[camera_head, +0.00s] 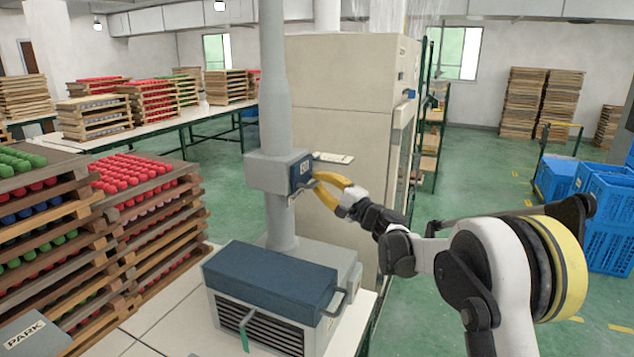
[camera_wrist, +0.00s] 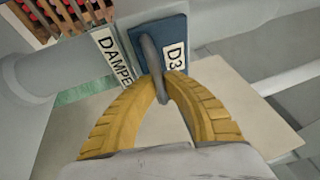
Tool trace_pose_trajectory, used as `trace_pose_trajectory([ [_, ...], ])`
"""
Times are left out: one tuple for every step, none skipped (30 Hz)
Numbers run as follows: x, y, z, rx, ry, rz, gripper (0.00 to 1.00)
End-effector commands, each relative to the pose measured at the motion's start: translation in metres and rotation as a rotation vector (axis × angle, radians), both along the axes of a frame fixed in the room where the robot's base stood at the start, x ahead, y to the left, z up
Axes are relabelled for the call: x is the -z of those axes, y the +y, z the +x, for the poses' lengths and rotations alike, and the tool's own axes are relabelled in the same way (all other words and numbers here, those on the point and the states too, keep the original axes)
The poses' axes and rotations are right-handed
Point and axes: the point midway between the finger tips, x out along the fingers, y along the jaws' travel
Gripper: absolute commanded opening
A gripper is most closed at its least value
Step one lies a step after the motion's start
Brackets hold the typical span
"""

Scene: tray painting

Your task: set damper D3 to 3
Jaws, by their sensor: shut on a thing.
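Damper D3 is a blue plate (camera_head: 300,172) on a grey box around the vertical grey duct (camera_head: 277,90), left of centre in the head view. In the wrist view the plate (camera_wrist: 176,38) carries a white "D3" label and a grey lever (camera_wrist: 150,55). In the head view my gripper (camera_head: 316,183) reaches the plate from the right. No scale numbers are readable.
A blue-lidded vented unit (camera_head: 270,278) stands below the duct on the white table (camera_head: 165,312). Racks of red and green pieces (camera_head: 140,180) stand at left. A "PARK" plate (camera_head: 32,332) is at lower left. A beige cabinet (camera_head: 345,90) stands close behind. Blue crates (camera_head: 605,215) are at right.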

Motion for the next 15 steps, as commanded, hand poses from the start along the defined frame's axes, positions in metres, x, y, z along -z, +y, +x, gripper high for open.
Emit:
trace_pose_trajectory([
  [0.000,-0.008,-0.001,0.005,0.000,0.000,0.00],
  [0.000,-0.013,-0.003,0.006,0.000,0.000,0.00],
  [0.000,-0.020,-0.005,0.006,0.000,0.000,0.00],
  [0.000,-0.026,-0.007,0.005,0.000,0.000,0.00],
  [0.000,-0.032,-0.009,0.007,0.000,-0.001,0.00],
  [0.000,-0.040,-0.012,0.007,0.001,-0.002,0.00],
  [0.000,-0.044,-0.014,0.006,0.000,-0.002,0.00],
  [0.000,-0.048,-0.016,0.005,0.000,-0.002,0.00],
  [0.000,-0.052,-0.017,0.006,0.000,-0.002,0.00],
  [0.000,-0.054,-0.018,0.005,0.000,-0.002,0.00],
  [0.000,-0.054,-0.018,0.005,0.001,-0.001,0.00],
  [0.001,-0.054,-0.018,0.004,0.001,-0.001,0.00],
  [0.000,-0.054,-0.018,0.004,0.001,-0.001,0.00],
  [0.000,-0.054,-0.018,0.004,0.001,-0.001,0.00],
  [0.000,-0.053,-0.018,0.004,0.000,0.000,0.00],
])
